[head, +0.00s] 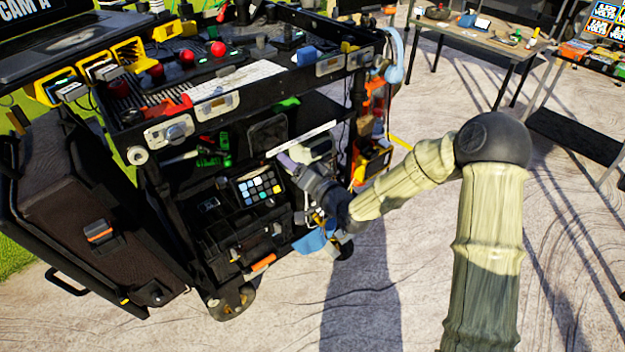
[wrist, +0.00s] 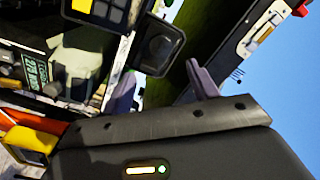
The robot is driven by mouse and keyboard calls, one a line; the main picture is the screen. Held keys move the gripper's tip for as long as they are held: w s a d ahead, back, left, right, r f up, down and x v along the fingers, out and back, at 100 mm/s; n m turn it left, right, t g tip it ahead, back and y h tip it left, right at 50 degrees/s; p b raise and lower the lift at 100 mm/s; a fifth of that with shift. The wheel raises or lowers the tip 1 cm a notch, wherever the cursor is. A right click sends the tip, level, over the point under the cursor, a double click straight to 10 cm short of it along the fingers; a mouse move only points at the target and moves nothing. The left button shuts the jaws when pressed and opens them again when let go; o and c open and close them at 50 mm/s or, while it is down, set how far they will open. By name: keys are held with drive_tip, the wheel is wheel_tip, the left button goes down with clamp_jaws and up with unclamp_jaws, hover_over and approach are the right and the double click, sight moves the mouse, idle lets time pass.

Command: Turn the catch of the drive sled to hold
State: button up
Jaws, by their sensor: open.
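I cannot pick out the drive sled or its catch for certain in either view. Several metal plates with fittings, one of them a round-knobbed plate (head: 168,131), sit along the cart's top front edge. My gripper (head: 284,160) reaches in at the right end of the cart, below the top deck. In the wrist view its two purple-grey fingers stand apart with nothing between them, so my gripper (wrist: 163,84) is open and empty. A dark rounded panel (wrist: 160,46) lies beyond the fingers, and probably the same dark panel (head: 268,137) shows in the head view.
The cart's top deck (head: 250,75) carries red knobs and yellow-framed units. A colour chart (head: 258,186) stands on a lower shelf. Blue headphones (head: 394,62) hang at the right corner. A brown case (head: 75,210) is at the left. The floor (head: 385,290) in front is clear.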

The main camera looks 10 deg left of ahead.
drive_tip(key=v, duration=0.7)
drive_tip(key=shift+f, duration=0.1)
